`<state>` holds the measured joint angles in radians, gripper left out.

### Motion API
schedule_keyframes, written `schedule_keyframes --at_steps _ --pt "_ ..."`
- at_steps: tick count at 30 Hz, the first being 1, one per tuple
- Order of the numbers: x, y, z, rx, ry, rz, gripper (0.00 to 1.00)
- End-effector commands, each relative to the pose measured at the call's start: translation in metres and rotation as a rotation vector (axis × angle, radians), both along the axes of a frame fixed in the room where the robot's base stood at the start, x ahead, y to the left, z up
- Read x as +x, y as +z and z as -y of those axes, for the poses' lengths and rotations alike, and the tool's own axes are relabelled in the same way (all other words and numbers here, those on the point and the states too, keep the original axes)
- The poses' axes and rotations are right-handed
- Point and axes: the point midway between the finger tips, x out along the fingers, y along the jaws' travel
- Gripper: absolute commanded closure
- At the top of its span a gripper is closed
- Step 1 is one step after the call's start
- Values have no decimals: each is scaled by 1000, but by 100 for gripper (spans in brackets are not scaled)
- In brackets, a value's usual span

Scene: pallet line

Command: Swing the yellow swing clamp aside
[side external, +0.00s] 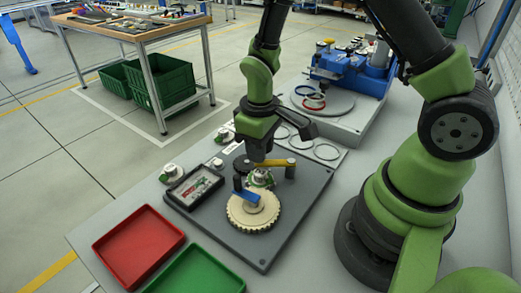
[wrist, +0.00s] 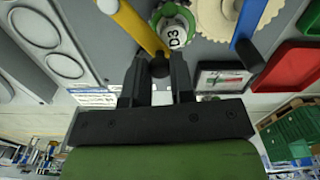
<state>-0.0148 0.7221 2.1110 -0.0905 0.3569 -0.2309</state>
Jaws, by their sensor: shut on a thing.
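The yellow swing clamp (side external: 277,162) is a flat yellow arm on a dark post, on the grey fixture plate (side external: 290,215). In the wrist view the yellow arm (wrist: 140,25) runs from a pale pivot end at upper left to a dark knob between my fingers. My gripper (wrist: 158,78) is shut on that knob. In the side view my gripper (side external: 254,156) points down at the clamp's left end and hides it. A round green-and-white part marked D3 (wrist: 174,38) lies beside the arm; it also shows in the side view (side external: 262,180).
A cream gear (side external: 262,218) under a blue clamp (side external: 246,196) is close by. A framed tray (side external: 194,186) lies to the left. Red (side external: 138,245) and green (side external: 196,272) bins stand in front. A blue machine (side external: 350,72) stands behind.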

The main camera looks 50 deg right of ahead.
Motion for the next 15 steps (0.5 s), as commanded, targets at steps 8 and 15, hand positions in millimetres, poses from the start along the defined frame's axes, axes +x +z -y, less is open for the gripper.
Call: schedule_keyframes --at_steps 8,15 --pt "8 0 16 0 -266 0 100" --pt "12 0 30 1 -495 0 100"
